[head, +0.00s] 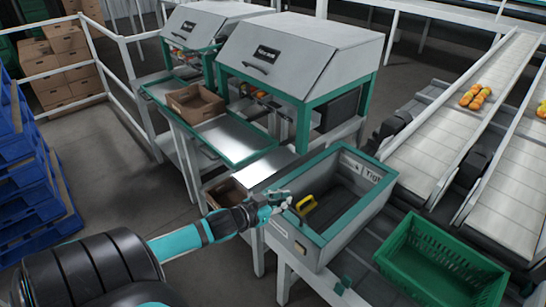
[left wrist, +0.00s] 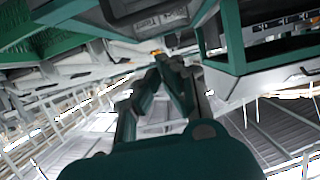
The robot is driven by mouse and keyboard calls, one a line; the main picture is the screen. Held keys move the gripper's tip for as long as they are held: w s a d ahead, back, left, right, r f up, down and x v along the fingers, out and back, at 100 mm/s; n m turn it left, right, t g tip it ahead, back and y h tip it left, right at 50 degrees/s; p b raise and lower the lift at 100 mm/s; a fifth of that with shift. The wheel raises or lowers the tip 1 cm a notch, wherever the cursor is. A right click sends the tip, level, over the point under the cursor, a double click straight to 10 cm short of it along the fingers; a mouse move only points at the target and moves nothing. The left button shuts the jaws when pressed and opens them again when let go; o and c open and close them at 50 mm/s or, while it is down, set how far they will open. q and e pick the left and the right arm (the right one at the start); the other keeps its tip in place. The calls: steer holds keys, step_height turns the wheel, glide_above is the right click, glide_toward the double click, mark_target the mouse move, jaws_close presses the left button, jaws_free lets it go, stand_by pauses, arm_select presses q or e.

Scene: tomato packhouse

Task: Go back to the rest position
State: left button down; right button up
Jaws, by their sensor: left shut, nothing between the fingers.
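My left gripper (head: 279,199) reaches in from the left in the head view, at the left rim of a grey and green open-topped box (head: 357,215). Its fingers are shut with nothing between them. In the left wrist view the closed fingers (left wrist: 168,72) show in the middle, pointing away from the camera. I cannot tell whether the gripper touches the box rim. A yellow item (head: 305,204) lies inside the box near its left wall. My right gripper is not in view.
A green crate (head: 435,262) stands at the lower right. Conveyors (head: 470,120) carrying tomatoes run along the right. Grey machines (head: 300,50) stand behind, with a cardboard tray (head: 195,103) on a metal shelf. Blue pallets (head: 30,190) are stacked at the left. Open floor (head: 115,150) lies between.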

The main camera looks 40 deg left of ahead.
arm_select(q)
steer(key=shift+v, duration=2.1)
steer(key=s+a+f+n+g+y, duration=0.1)
steer(key=s+a+f+g, duration=0.15)
steer(key=s+f, duration=0.75)
steer(key=s+a+f+n+g+y, duration=0.15)
steer(key=f+g, duration=0.25)
steer(key=f, duration=1.5)
steer(key=s+d+f+m+g, duration=0.2)
steer(key=s+d+f+g, duration=0.1)
steer(key=s+d+f, duration=0.6)
steer(key=s+d+f+m+g+h, duration=0.1)
steer(key=s+d+f+g, duration=0.3)
steer(key=s+d+f, duration=0.6)
steer(key=s+m, duration=0.1)
steer(key=s, duration=0.6)
steer(key=shift+d+f, duration=0.3)
steer(key=shift+f, duration=0.1)
